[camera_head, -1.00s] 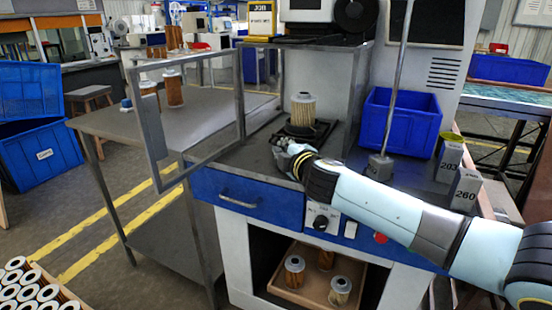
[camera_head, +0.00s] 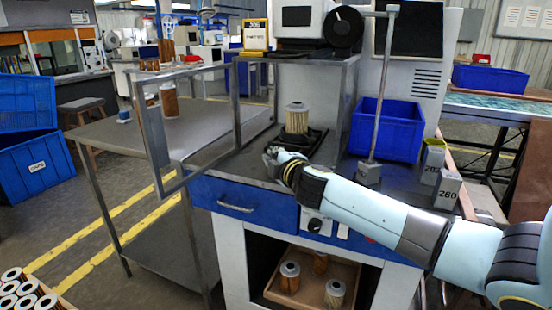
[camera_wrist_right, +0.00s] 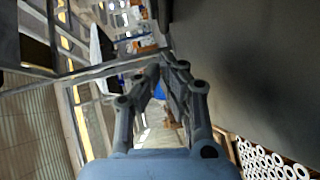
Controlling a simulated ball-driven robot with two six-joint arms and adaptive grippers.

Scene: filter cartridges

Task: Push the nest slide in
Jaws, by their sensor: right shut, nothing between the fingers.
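The nest slide (camera_head: 316,139) is a dark plate on the grey bench top, inside the open-sided guard frame. A pale pleated filter cartridge (camera_head: 297,119) stands upright on it. My right gripper (camera_head: 271,154) is low at the front left edge of the slide, its fingers shut and empty. I cannot tell whether they touch the slide. The right wrist view shows the closed fingers (camera_wrist_right: 160,75) with nothing between them; the slide is not clear there. My left gripper is not in view.
The glazed guard door (camera_head: 157,130) stands open at the left. A blue bin (camera_head: 387,128), a rod on a grey block (camera_head: 369,173) and grey boxes marked with numbers (camera_head: 447,189) stand to the right. A tray (camera_head: 310,292) of cartridges sits below.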

